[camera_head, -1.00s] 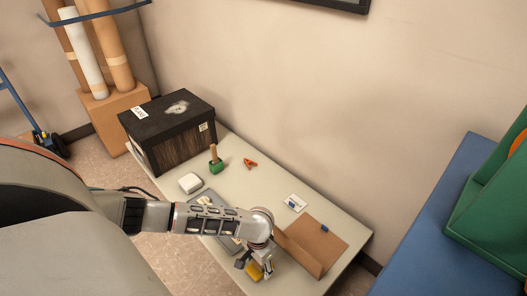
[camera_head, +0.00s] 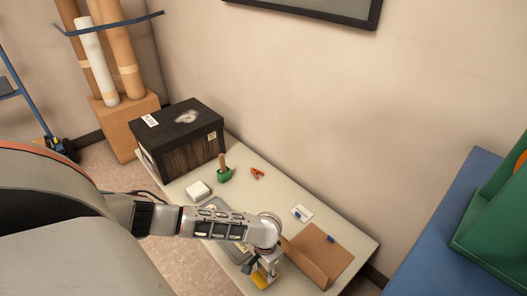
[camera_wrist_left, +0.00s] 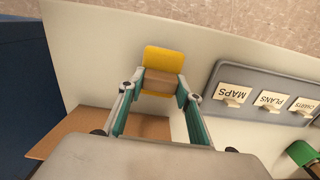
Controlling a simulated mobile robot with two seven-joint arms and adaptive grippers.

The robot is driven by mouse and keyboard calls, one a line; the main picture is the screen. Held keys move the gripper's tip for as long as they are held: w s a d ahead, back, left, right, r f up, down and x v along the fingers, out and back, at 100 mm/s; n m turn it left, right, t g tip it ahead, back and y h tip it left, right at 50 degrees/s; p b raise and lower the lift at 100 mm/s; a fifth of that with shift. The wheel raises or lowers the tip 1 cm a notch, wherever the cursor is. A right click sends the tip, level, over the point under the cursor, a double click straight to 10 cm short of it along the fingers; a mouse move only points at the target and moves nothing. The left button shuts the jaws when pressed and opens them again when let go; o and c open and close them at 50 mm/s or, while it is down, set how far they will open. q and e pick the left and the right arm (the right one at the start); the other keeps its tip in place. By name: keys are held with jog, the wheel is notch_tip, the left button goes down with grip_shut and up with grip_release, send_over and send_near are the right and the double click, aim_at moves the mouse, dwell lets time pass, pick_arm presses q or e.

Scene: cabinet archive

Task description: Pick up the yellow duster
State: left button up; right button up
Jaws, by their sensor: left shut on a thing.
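The yellow duster (camera_head: 259,282) has a yellow pad and a wooden grip; it is near the table's front edge in the head view. In the left wrist view the duster (camera_wrist_left: 165,58) lies between the fingertips of my left gripper (camera_wrist_left: 160,84). The gripper, low in the head view (camera_head: 262,270), is shut on the wooden grip, one finger on each side. Whether the pad touches the table is unclear. My right gripper is not in view.
A grey panel labelled MAPS, PLANS and CHARTS (camera_wrist_left: 262,92) lies beside the duster. A brown cardboard folder (camera_head: 322,253) is to its right. A green stamp (camera_head: 223,174), orange clip (camera_head: 257,173), white block (camera_head: 198,190) and black box (camera_head: 180,140) stand farther back.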

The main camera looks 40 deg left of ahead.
pick_arm(q)
jog(key=r+p, duration=0.1)
jog(key=r, duration=0.1)
jog(key=w+r+p, duration=0.1)
jog(key=r, duration=0.2)
jog(key=shift+r, duration=0.25)
notch_tip(320, 180, up, 13)
jog(key=p, duration=0.5)
jog(key=shift+s+f+p, duration=0.2)
jog(key=shift+s+p, duration=0.2)
jog(key=shift+s, duration=0.05)
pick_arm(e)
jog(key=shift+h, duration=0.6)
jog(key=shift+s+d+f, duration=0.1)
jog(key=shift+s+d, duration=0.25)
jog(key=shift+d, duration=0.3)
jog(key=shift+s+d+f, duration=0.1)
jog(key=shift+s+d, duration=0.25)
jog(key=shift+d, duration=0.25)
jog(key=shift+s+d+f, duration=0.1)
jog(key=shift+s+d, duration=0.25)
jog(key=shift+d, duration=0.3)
pick_arm(q)
jog(key=shift+o, duration=0.9)
jog(key=shift+r, duration=0.1)
jog(key=shift+c, duration=0.2)
